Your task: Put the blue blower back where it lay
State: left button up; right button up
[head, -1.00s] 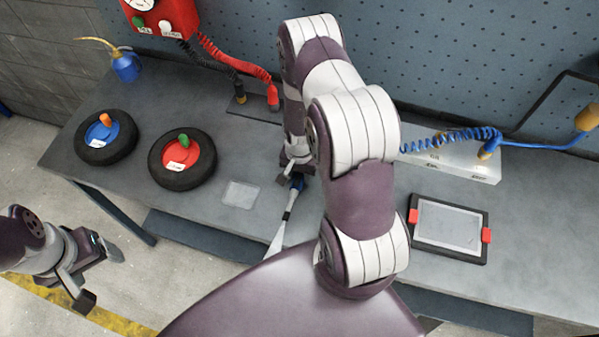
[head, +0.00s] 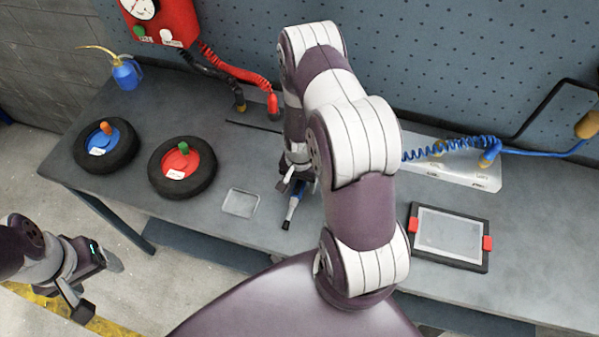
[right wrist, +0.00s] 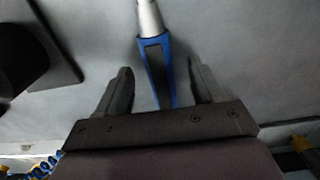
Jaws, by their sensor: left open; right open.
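The blue blower (head: 293,208), blue and black with a dark tip end, is on or just above the grey bench under my right arm. My right gripper (head: 299,187) is open around its handle. In the right wrist view the blower (right wrist: 156,70) lies lengthwise between the fingers of the right gripper (right wrist: 160,85), with a gap on both sides. Its silver nozzle points away. My arm hides part of it in the head view. My left gripper (head: 98,283) is open and empty, off the bench's front left.
Two wheels with a blue hub (head: 106,145) and a red hub (head: 182,168) lie on the left. A small clear tray (head: 240,203) sits left of the blower. A tablet (head: 449,238) and a silver box (head: 455,168) with a blue coiled hose are right. An oil can (head: 126,73) stands far left.

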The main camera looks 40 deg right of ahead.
notch_tip(320, 180, up, 12)
jog(key=b, duration=0.2)
jog(key=s+a+r+n+t+b, duration=0.1)
jog(key=s+a+r+n+b, duration=0.3)
jog(key=a+n, duration=0.6)
notch_tip(320, 180, up, 2)
jog(key=shift+s+a+r, duration=0.2)
jog(key=shift+s+a, duration=0.05)
jog(key=shift+s, duration=0.8)
jog(key=shift+s+a, duration=0.15)
